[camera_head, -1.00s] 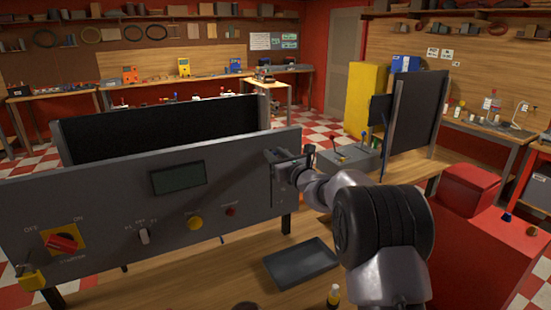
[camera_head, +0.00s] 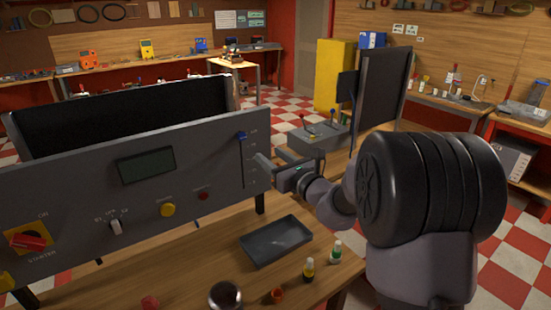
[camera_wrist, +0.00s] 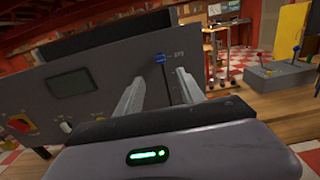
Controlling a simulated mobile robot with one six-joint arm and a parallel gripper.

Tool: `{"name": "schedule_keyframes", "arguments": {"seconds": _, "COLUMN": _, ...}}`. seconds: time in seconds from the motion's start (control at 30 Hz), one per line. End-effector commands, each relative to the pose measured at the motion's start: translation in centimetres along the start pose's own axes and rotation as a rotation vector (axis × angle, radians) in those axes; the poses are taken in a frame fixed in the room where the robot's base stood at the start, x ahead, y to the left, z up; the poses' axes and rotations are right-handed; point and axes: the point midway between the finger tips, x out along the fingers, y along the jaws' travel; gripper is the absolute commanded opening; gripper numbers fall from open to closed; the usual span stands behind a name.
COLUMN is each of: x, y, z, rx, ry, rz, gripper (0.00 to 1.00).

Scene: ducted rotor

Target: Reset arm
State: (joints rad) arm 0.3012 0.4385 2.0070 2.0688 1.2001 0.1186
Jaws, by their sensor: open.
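My gripper (camera_head: 268,158) is open and empty, just right of the grey control panel's right end in the head view. Its two fingers also show in the wrist view (camera_wrist: 158,88), spread apart and pointing at the panel (camera_wrist: 100,65). The panel (camera_head: 90,180) has a blue slider knob (camera_head: 241,136) near the top of a vertical slot at its right end. In the wrist view the blue knob (camera_wrist: 160,57) shows between and beyond the fingers, apart from them. My arm fills the right of the head view.
A wooden table below holds a dark tray (camera_head: 275,241), a yellow-labelled bottle (camera_head: 308,270), a green-labelled bottle (camera_head: 336,252) and an orange cap (camera_head: 277,295). A grey lever box (camera_head: 318,137) stands behind my gripper. Checkered floor lies open at right.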

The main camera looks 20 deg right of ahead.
Motion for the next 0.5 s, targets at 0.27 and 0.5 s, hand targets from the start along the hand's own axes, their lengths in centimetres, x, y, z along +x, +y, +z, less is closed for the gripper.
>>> {"name": "schedule_keyframes", "arguments": {"seconds": 0.27, "x": -2.0, "y": 0.0, "z": 0.0, "rx": 0.001, "ry": 0.0, "rz": 0.0, "gripper": 0.45}}
{"name": "schedule_keyframes", "arguments": {"seconds": 0.5, "x": -2.1, "y": 1.1, "z": 0.4, "rx": -0.026, "ry": 0.004, "rz": 0.03, "gripper": 0.45}}
